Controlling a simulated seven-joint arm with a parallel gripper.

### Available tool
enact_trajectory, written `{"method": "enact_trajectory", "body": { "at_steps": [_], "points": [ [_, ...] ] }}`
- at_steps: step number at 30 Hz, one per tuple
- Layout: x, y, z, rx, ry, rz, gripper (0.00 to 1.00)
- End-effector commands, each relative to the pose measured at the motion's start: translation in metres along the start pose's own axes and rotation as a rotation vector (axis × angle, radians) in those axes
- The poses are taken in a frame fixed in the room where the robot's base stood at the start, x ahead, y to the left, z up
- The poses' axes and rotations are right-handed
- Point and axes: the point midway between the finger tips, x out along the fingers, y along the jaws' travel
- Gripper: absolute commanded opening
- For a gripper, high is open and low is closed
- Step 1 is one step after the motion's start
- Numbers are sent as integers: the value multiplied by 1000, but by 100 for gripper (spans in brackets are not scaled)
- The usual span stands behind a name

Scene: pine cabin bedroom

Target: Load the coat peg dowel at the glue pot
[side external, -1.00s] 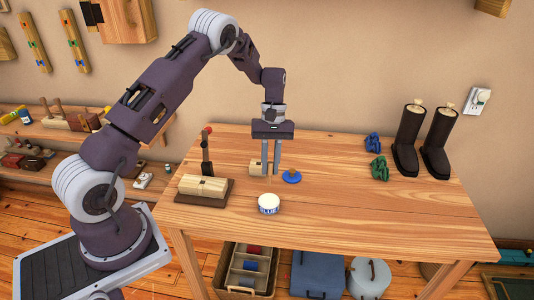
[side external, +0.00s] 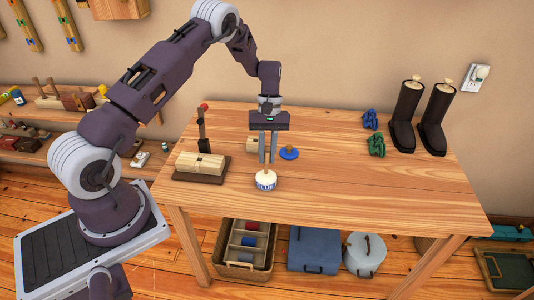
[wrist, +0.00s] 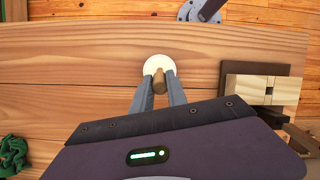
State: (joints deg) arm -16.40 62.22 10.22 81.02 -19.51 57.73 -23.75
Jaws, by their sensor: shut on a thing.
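The small white glue pot (side external: 266,181), with blue lettering, stands near the front edge of the table. In the wrist view its round white top (wrist: 158,63) lies just beyond my fingertips. My gripper (side external: 267,160) is above the pot, pointing down and shut on the short wooden dowel (wrist: 159,82). The dowel's lower end (side external: 266,170) shows below the fingers, over the pot's top. I cannot tell whether it touches glue.
A wooden block fixture (side external: 200,164) on a dark base, with an upright red-tipped lever (side external: 203,125), stands at left. A blue disc (side external: 289,153) lies behind right of the pot. Dark boots (side external: 407,118) and blue and green items stand at the back right. The table's right front is clear.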

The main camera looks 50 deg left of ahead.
Motion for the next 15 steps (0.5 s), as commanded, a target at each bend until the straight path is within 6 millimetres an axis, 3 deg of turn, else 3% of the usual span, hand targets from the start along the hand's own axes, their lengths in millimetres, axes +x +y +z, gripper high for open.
{"method": "enact_trajectory", "body": {
  "at_steps": [15],
  "points": [
    [4, 0, -1, 0, 0, 0, 0]
  ]
}}
